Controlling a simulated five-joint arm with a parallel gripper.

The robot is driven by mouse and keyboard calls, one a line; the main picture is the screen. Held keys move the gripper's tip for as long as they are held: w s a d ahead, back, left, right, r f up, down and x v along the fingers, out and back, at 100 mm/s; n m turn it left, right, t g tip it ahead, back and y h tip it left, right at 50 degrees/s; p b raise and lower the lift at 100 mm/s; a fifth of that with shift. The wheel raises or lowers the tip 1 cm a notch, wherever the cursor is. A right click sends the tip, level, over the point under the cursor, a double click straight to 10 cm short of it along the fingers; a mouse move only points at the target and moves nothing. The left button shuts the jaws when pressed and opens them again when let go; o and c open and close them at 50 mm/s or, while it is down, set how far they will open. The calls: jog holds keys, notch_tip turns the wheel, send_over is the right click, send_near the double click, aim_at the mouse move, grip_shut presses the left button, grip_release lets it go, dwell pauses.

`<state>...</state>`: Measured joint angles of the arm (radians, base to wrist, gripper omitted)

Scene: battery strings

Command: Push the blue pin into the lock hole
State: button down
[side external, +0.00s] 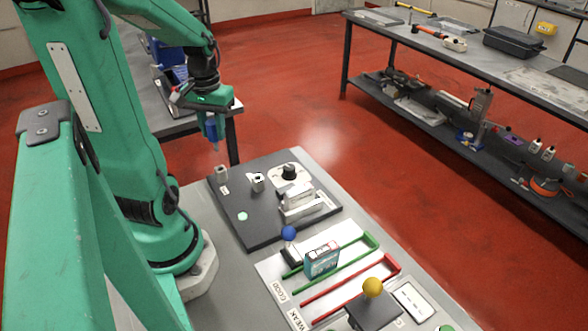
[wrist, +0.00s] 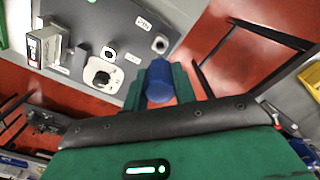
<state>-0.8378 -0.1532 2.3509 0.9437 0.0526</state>
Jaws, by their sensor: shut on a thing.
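The blue pin (wrist: 159,82) sits between the two green fingers of my gripper (wrist: 160,88) in the wrist view, with its round blue end showing. In the side view my gripper (side external: 213,135) is shut on it, pointing down above the back left corner of the dark board (side external: 240,220). Two small pale sockets with dark holes stand on the board: a left one (side external: 222,173) and a right one (side external: 258,183). The pin is apart from both, above and slightly left of the left socket. The labels are too small to read, so which is the lock hole is unclear.
A black knob on a white plate (side external: 290,173) and a pale metal block (side external: 300,202) stand on the board. In front are a blue ball (side external: 289,233), a boxed battery (side external: 322,260), green and red rails, and a yellow ball (side external: 372,287). Space around the pin is clear.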

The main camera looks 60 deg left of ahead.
jog(key=shift+r, duration=0.3)
jog(key=shift+w+d, duration=0.1)
jog(key=shift+w, duration=0.05)
jog(key=w+d+m, duration=0.2)
jog(key=w+d, duration=0.4)
jog(key=d, duration=0.1)
jog(key=shift+w+d+r, duration=0.35)
jog(key=shift+d+r, duration=0.05)
jog(key=shift+f, duration=0.1)
dwell(0.5)
jog(key=shift+f, duration=2.8)
jog(key=shift+f, duration=2.35)
